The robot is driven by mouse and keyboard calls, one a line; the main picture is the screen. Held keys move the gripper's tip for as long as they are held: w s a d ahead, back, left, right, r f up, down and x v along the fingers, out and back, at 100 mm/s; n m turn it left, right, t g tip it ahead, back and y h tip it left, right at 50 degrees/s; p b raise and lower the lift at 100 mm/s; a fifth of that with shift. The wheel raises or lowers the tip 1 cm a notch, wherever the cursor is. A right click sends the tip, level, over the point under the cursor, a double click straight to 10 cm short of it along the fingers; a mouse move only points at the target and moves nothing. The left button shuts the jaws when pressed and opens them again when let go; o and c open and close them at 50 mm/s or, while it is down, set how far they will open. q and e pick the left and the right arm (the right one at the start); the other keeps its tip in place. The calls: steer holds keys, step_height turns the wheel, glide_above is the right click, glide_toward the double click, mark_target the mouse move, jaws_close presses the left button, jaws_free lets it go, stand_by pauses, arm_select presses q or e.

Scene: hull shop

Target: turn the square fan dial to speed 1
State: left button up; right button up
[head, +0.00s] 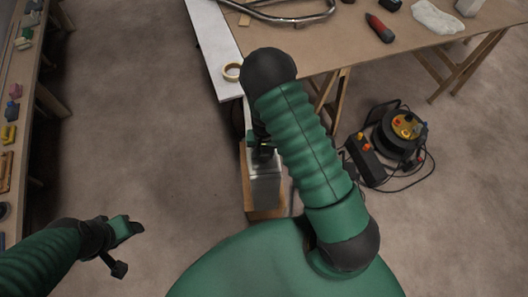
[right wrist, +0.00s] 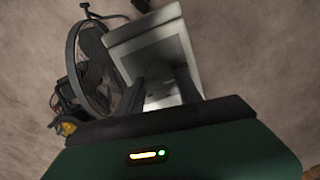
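A grey metal box (head: 264,190) stands on a wooden block below my right arm in the head view. I cannot make out the square dial; my fingers cover part of that face. My right gripper (head: 262,153) is at the top of the box. In the right wrist view its two dark fingers (right wrist: 167,72) stand apart with the pale face between them; contact cannot be told. My left gripper (head: 124,247) has its fingers apart, empty, over bare floor.
A round caged fan (right wrist: 92,70) stands beside the box, mostly hidden in the head view. A cable reel (head: 403,128) lies at right. Floor left of the box is clear.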

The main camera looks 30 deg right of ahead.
steer(key=shift+s+a, duration=0.1)
steer(key=c, duration=0.6)
steer(key=shift+m, duration=0.3)
steer(key=m+p, duration=0.1)
steer(key=m, duration=0.2)
steer(key=shift+r+m, duration=0.1)
steer(key=shift+m, duration=0.2)
steer(key=shift+m+p, duration=0.75)
steer(key=shift+m, duration=1.55)
